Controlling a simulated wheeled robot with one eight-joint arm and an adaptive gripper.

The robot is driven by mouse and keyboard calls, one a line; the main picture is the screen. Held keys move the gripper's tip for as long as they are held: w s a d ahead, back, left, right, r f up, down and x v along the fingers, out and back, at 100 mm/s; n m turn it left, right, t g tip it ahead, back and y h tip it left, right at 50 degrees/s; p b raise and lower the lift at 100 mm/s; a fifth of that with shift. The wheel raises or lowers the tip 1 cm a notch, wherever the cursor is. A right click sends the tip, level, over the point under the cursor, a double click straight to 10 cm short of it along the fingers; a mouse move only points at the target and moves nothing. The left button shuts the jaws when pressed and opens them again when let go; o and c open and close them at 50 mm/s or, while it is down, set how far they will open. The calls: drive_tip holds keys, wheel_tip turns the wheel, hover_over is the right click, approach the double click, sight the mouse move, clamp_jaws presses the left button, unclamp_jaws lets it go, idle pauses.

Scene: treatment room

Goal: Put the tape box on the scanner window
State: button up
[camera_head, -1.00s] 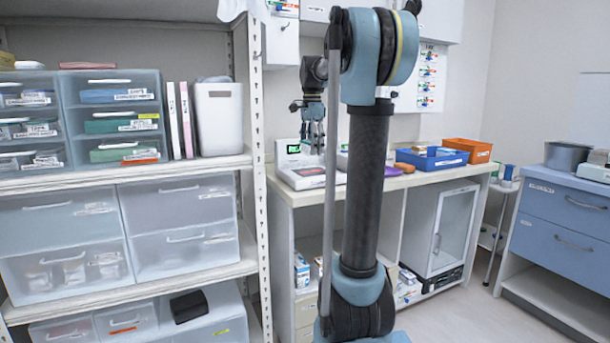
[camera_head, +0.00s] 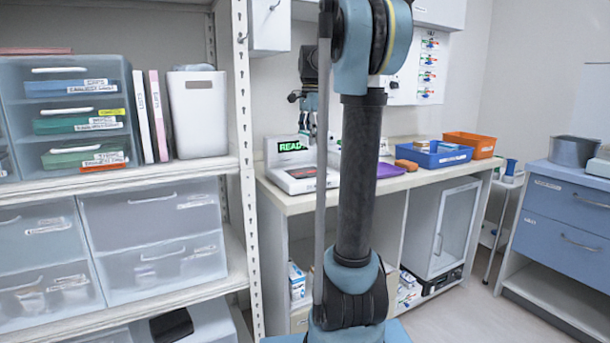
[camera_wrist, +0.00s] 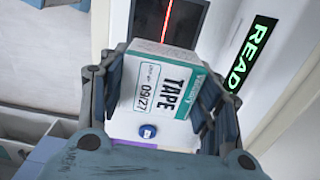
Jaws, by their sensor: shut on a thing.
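The tape box (camera_wrist: 160,88), white with a teal edge and the label TAPE, is held between the fingers of my gripper (camera_wrist: 158,95) in the wrist view. My gripper is shut on it. The dark scanner window (camera_wrist: 170,20) with a red line lies just beyond the box's upper end in that view. I cannot tell the height of the box above the scanner. In the head view the scanner (camera_head: 302,180) stands on the counter, its green display reading READ. My arm and a rod hide most of the gripper and the box there.
The counter (camera_head: 400,184) also holds a purple item (camera_head: 376,171), a blue tray (camera_head: 434,160) and an orange bin (camera_head: 468,145). A white shelf post (camera_head: 246,170) stands close to the left of the scanner. Blue drawers (camera_head: 565,215) stand at the right.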

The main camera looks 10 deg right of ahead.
sight(306, 172)
drive_tip(key=shift+a, duration=0.7)
drive_tip(key=shift+f, duration=5)
drive_tip(key=shift+f, duration=0.1)
drive_tip(key=o, duration=1.1)
wheel_tip(306, 172, up, 12)
drive_tip(key=shift+r, duration=0.1)
